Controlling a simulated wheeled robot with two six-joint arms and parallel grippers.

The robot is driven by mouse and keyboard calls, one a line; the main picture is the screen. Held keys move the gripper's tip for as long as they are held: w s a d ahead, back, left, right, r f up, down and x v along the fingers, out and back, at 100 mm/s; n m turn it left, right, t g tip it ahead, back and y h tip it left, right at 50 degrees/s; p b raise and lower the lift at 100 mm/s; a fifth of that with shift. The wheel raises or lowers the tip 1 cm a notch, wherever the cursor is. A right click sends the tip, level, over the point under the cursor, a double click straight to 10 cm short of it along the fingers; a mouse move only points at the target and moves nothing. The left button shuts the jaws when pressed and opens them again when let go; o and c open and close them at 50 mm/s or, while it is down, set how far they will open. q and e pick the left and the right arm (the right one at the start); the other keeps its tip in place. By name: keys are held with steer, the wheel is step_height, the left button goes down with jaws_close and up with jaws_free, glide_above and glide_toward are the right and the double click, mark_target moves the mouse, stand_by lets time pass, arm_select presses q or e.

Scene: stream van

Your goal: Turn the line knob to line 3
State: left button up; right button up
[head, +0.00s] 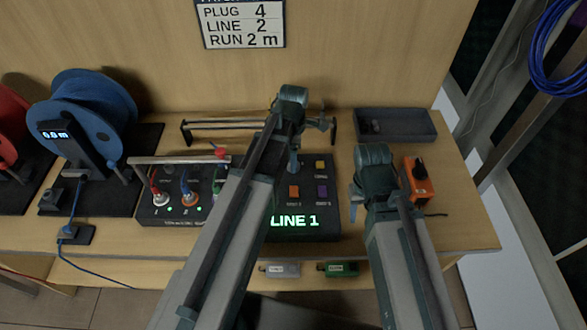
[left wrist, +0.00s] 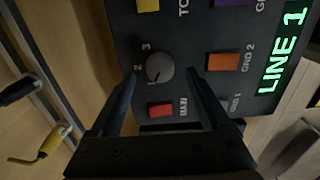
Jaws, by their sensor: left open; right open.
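The line knob (left wrist: 160,67) is a round grey dial on the dark control panel (left wrist: 190,30), with 1, 2 and 3 marked around its left side. Its pale mark appears to point toward 1. My left gripper (left wrist: 162,77) is open, with one finger on each side of the knob; I cannot tell whether they touch it. In the head view my left arm hides the knob. The green display (head: 295,221) reads LINE 1. My right gripper (head: 356,192) is open and empty, right of the panel.
A wall sign (head: 241,24) reads PLUG 4, LINE 2, RUN 2 m. An orange box (head: 418,188) with a black knob stands right of my right gripper. A grey tray (head: 396,126) lies behind. Blue cable reel (head: 85,112) and plug box (head: 155,215) stand left.

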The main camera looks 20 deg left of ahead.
arm_select(q)
step_height(320, 180, down, 2)
steer(key=shift+f+b, duration=0.25)
steer(key=shift+b, duration=0.5)
arm_select(e)
step_height(320, 180, down, 2)
steer(key=shift+f, duration=0.25)
steer(key=shift+r, duration=0.1)
arm_select(q)
jaws_close()
